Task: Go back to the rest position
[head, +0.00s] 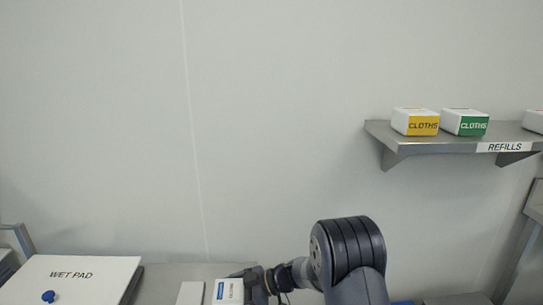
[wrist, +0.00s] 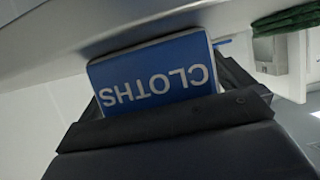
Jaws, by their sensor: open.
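My gripper (head: 250,282) is low in the head view, at the end of my dark arm, just right of a white box with a blue label (head: 228,291). In the wrist view a box with a blue face marked CLOTHS (wrist: 155,76) shows upside down. It lies ahead of my open gripper (wrist: 165,98), with a dark finger part at each side. Whether the fingers touch it cannot be told. The gripper's near body hides the box's lower part.
A white WET PAD lid with a blue knob (head: 85,276) is at the lower left. A REFILLS shelf (head: 440,143) on the right wall carries a yellow-labelled box (head: 415,121), a green-labelled box (head: 465,122) and a partly cut-off box (head: 534,121). The wall above my arm is clear.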

